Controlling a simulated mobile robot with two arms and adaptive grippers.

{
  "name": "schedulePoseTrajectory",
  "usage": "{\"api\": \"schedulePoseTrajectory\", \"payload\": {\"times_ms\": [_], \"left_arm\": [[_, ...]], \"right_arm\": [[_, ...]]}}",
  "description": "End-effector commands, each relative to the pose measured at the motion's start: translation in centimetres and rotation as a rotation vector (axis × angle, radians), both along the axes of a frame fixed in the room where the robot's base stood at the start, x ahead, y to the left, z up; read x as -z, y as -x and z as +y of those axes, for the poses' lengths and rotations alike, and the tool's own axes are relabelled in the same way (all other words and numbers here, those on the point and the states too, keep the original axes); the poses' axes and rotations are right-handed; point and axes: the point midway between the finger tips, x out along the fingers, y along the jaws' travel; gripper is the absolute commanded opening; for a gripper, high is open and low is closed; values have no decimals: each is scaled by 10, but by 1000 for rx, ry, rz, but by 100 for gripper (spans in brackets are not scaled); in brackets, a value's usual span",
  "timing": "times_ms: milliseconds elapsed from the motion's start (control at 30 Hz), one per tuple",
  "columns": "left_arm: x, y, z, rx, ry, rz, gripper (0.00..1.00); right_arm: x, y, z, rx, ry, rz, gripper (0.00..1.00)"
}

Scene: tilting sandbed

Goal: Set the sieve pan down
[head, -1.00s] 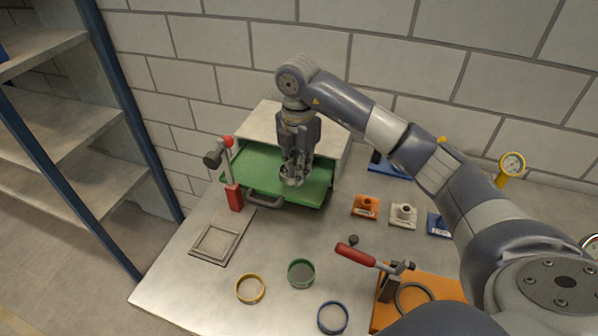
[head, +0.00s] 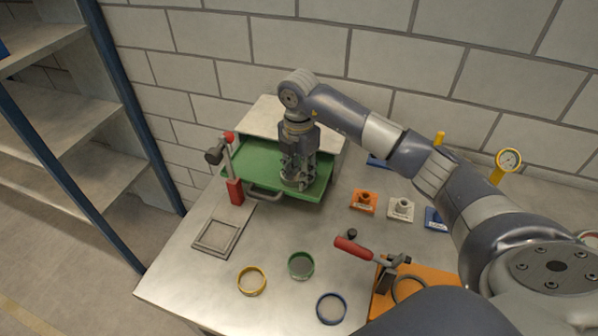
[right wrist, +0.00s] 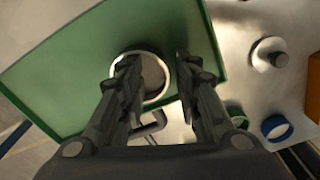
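The sieve pan, a small round pan with a pale rim (right wrist: 153,72), is on the green bed (right wrist: 60,80) in the right wrist view. In the head view it is mostly hidden at the fingertips above the same green bed (head: 240,170). My right gripper (head: 295,180) points down over the bed's right half. In the right wrist view its fingers (right wrist: 156,66) are spread; the left one overlaps the pan's rim, and a gap shows between the right one and the rim. The pan looks level. My left gripper is not in view.
Yellow (head: 251,291), green (head: 300,277) and blue (head: 331,318) rings and a square frame (head: 217,237) lie on the table.

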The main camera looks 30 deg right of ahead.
Motion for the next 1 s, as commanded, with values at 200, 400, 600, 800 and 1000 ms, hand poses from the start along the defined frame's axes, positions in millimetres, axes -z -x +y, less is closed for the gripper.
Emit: {"api": "schedulePoseTrajectory", "payload": {"times_ms": [200,400,600,800,1000], "left_arm": [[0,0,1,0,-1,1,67],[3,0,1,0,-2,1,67],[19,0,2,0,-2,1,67],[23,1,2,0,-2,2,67],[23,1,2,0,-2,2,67]], "right_arm": [[0,0,0,0,0,0,32],[-11,-1,0,1,1,-4,32],[-51,-2,0,0,0,-9,32],[-95,-1,-1,1,1,-5,32],[-117,-1,0,1,2,-2,32]]}}
